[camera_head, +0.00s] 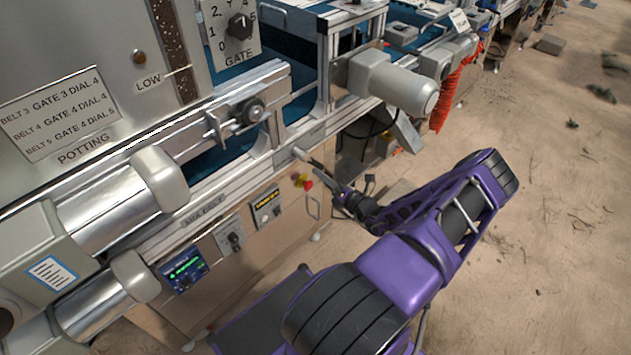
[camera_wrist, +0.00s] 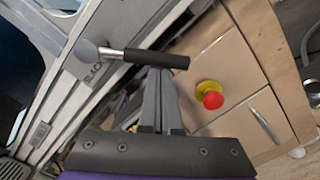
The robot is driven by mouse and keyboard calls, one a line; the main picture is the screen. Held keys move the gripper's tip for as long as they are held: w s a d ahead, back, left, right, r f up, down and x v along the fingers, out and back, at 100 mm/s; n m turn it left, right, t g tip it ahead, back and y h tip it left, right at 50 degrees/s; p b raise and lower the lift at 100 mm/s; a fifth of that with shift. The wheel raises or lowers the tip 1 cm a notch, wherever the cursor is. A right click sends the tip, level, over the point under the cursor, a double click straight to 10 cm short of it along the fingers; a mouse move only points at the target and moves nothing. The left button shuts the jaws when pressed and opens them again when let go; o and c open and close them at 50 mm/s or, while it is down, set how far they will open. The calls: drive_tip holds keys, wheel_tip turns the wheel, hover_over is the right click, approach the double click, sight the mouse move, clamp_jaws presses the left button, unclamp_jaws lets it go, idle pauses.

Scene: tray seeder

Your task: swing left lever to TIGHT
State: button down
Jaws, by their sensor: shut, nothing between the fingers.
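A lever (camera_wrist: 150,58) with a bright metal shaft and a black grip shows in the wrist view. It reaches right from a round grey pivot on a metal rail, across a label that seems to read SLACK. In the head view its pivot end (camera_head: 300,153) is small, at the rail's edge. No TIGHT mark is readable. My gripper (camera_wrist: 158,74) is shut and empty, its fingertips at the lower side of the black grip. Whether they touch it I cannot tell. In the head view my gripper (camera_head: 332,182) is small and dark beside the rail.
A red stop button on a yellow base (camera_wrist: 209,95) stands out from the beige cabinet close right of my fingers. A cabinet handle (camera_wrist: 265,125) lies beyond it. A grey motor (camera_head: 395,85) overhangs behind my gripper. Open sandy floor (camera_head: 545,220) lies to the right.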

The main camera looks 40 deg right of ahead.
drive_tip(key=d+r+n, duration=0.1)
drive_tip(key=d+n, duration=0.1)
drive_tip(key=n, duration=0.1)
drive_tip(key=shift+w+r, duration=0.1)
drive_tip(key=shift+r, duration=0.1)
drive_tip(key=d+r+n, duration=0.1)
drive_tip(key=n, duration=0.1)
drive_tip(key=d+r+n, duration=0.1)
drive_tip(key=r+n, duration=0.1)
drive_tip(key=d+r+n+p, duration=0.1)
drive_tip(key=n, duration=0.1)
drive_tip(key=shift+w+r+y, duration=0.15)
drive_tip(key=shift+r+y, duration=0.15)
drive_tip(key=shift+r, duration=0.05)
drive_tip(key=shift+d+r, duration=0.1)
drive_tip(key=s+f+b, duration=0.2)
drive_tip(key=s+f, duration=0.2)
drive_tip(key=s, duration=0.6)
drive_tip(key=shift+s+d+f, duration=0.2)
drive_tip(key=shift+s+d, duration=0.2)
